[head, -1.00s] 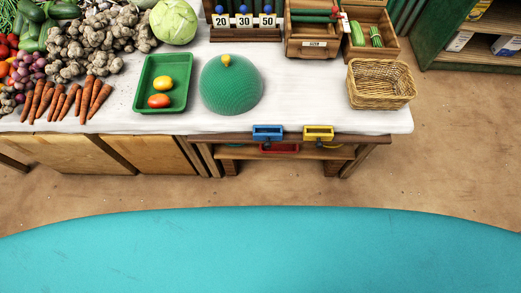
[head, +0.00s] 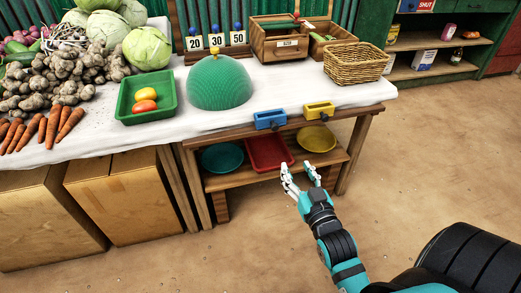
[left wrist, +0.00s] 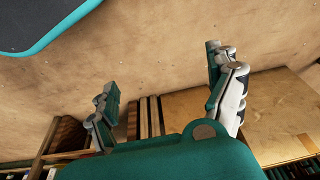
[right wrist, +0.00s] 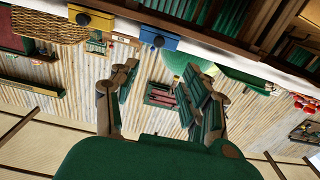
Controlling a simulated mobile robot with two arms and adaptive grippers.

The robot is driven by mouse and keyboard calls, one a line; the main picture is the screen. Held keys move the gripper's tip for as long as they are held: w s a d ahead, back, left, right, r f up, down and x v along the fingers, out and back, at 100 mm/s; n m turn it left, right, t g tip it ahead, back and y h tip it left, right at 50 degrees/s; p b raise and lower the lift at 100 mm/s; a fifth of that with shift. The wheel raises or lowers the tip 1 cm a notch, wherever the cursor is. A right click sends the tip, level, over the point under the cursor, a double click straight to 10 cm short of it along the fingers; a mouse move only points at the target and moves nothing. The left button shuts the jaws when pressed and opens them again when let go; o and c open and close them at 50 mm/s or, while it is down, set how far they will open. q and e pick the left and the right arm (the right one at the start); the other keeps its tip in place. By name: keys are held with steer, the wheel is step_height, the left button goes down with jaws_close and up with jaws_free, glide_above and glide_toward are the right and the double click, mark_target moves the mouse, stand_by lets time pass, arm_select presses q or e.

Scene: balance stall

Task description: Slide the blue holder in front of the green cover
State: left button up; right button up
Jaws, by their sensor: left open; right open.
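The blue holder (head: 270,119) sits at the table's front edge, to the right of and nearer than the green cover (head: 219,84), a dome on the white cloth. The blue holder also shows in the right wrist view (right wrist: 160,38), where the green cover (right wrist: 188,65) is partly hidden. My right gripper (head: 301,167) is open and empty, in front of the table and below the two edge holders. My left gripper (left wrist: 165,90) is open and empty in the left wrist view and is not in the head view.
A yellow holder (head: 319,110) sits on the same edge, right of the blue one. A green tray (head: 146,115) with two vegetables lies left of the cover. A wicker basket (head: 356,64) stands at the right. The lower shelf holds a red tray (head: 267,152) and two plates.

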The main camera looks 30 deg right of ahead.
mark_target(276, 129)
steer(key=b+x, duration=0.2)
steer(key=x, duration=1.4)
steer(key=shift+w, duration=0.3)
steer(key=shift+w+d+r, duration=0.1)
steer(key=shift+w+d, duration=0.05)
steer(key=shift+w, duration=0.3)
arm_select(q)
steer(key=v, duration=0.6)
steer(key=shift+w, duration=0.2)
steer(key=shift+r, duration=0.1)
arm_select(e)
jaws_close()
